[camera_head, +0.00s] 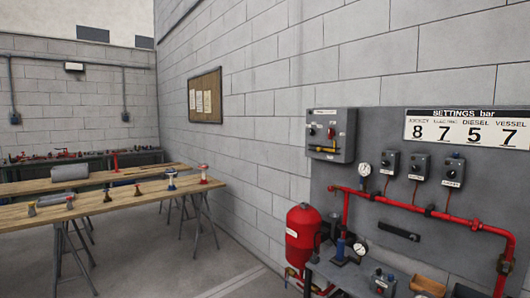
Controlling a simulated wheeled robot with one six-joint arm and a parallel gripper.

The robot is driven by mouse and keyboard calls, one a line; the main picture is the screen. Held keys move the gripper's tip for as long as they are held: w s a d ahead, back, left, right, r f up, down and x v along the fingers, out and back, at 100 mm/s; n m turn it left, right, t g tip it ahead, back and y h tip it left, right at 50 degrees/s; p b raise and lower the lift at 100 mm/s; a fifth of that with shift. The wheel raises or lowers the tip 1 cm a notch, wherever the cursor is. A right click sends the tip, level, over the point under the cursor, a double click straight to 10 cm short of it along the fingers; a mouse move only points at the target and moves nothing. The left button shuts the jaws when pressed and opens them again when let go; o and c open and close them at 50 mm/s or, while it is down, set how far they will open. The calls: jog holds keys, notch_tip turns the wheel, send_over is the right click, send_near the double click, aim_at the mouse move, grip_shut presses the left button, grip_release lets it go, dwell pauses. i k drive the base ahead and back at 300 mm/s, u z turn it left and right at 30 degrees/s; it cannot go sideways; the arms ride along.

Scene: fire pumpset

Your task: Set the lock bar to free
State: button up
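A grey control box (331,136) is mounted at the left end of the grey panel, with a red knob, a dark knob and small lamps on its front. A yellow bar (323,149) lies roughly level across the lower front of this box; it may be the lock bar, but its label is too small to read. A short black bar (398,231) is fixed on the panel below the red pipe, tilted slightly down to the right. I cannot tell which position either bar marks. My gripper is not in view.
A red pipe (410,207) runs along the panel under three small switch boxes (422,167) and a settings board (468,128). A red vessel (303,236) stands beside a grey bench (345,276) with gauges and small parts. Wooden trestle tables (110,202) stand left; floor (190,262) between is clear.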

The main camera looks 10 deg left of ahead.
aim_at(319, 148)
jog(key=u, duration=0.95)
jog(key=i, duration=1.15)
jog(key=u, duration=0.7)
jog(key=i, duration=1.4)
jog(key=z, duration=0.25)
